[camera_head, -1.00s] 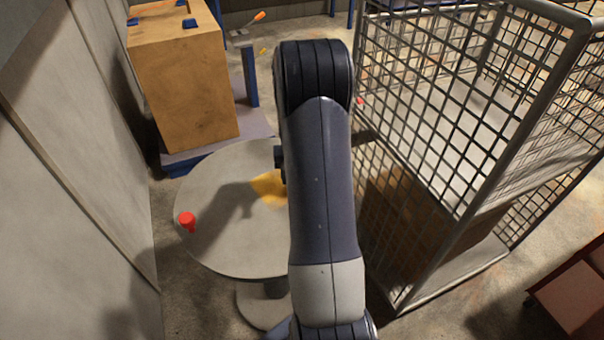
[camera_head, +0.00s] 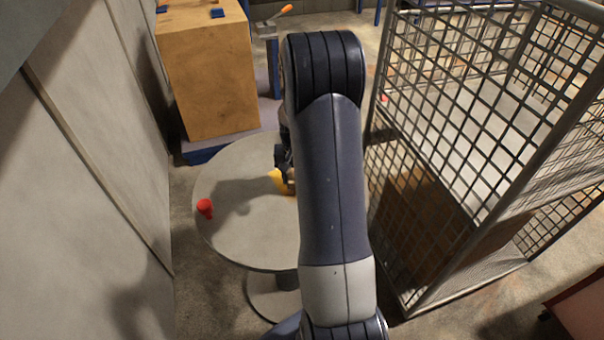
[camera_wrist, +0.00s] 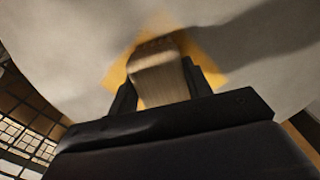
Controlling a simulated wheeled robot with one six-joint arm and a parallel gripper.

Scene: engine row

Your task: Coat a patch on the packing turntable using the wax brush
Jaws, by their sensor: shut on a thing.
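The packing turntable (camera_head: 240,237) is a round grey table on a pedestal, left of my arm in the head view. A yellow patch (camera_head: 276,177) lies on its top, partly hidden by my gripper and arm. The patch also shows in the wrist view (camera_wrist: 207,63). My gripper (camera_wrist: 158,92) is shut on the wax brush (camera_wrist: 160,75), of which a pale, wood-coloured block shows between the fingers. The brush is over the yellow patch; I cannot tell whether it touches the surface. In the head view my gripper (camera_head: 284,170) is mostly hidden behind my arm.
A small red object (camera_head: 204,208) stands near the turntable's left edge. A wire cage (camera_head: 450,190) rises close on the right. A wooden crate (camera_head: 212,85) stands behind, and a concrete wall (camera_head: 90,170) runs along the left. An orange-handled item (camera_head: 280,14) is farther back.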

